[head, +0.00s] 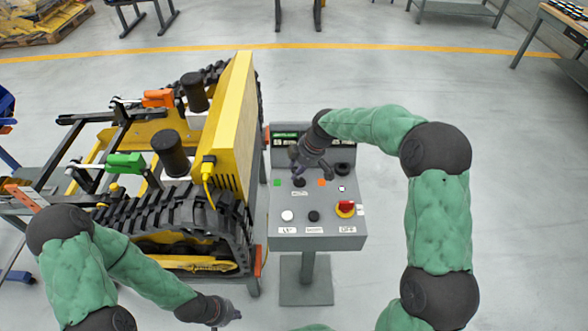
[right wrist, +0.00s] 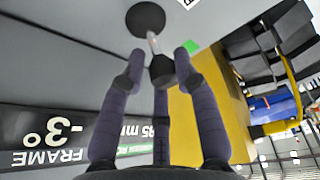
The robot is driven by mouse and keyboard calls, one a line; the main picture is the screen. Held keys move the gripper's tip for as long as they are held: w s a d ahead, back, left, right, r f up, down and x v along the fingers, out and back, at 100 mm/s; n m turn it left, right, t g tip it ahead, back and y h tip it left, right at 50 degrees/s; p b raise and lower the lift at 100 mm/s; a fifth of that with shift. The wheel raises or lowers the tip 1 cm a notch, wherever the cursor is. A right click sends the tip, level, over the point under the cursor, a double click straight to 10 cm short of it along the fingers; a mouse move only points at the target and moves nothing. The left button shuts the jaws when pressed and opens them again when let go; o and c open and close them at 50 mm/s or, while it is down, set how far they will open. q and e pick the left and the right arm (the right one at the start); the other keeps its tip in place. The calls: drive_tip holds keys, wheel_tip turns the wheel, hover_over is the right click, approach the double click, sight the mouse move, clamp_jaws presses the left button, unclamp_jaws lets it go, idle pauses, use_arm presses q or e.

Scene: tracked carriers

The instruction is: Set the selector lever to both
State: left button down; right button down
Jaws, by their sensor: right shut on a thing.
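The grey control panel (head: 318,215) stands on a post right of the yellow tracked carrier. The selector lever, a thin rod with a black knob (right wrist: 162,72) on a round black base (right wrist: 145,20), shows in the right wrist view. My right gripper (head: 299,168) is over the panel's upper left part, its fingers shut around the knob (right wrist: 160,66). It largely hides the lever in the head view. A green mark (head: 277,183) and an orange mark (head: 321,183) lie on either side of the lever. My left gripper (head: 228,316) is low in the head view, away from the panel; its opening is unclear.
The floor right of the panel is clear.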

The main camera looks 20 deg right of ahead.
drive_tip(key=shift+s+d+f+y+b, duration=0.1)
drive_tip(key=shift+s+d+y+b, duration=0.25)
drive_tip(key=shift+y+b, duration=0.55)
drive_tip(key=c, duration=1)
unclamp_jaws()
drive_tip(key=shift+c, duration=0.2)
drive_tip(key=shift+d+r, duration=0.3)
drive_tip(key=shift+r, duration=0.35)
drive_tip(key=v, duration=1)
drive_tip(key=shift+s+r, duration=0.35)
drive_tip(key=shift+r, duration=0.05)
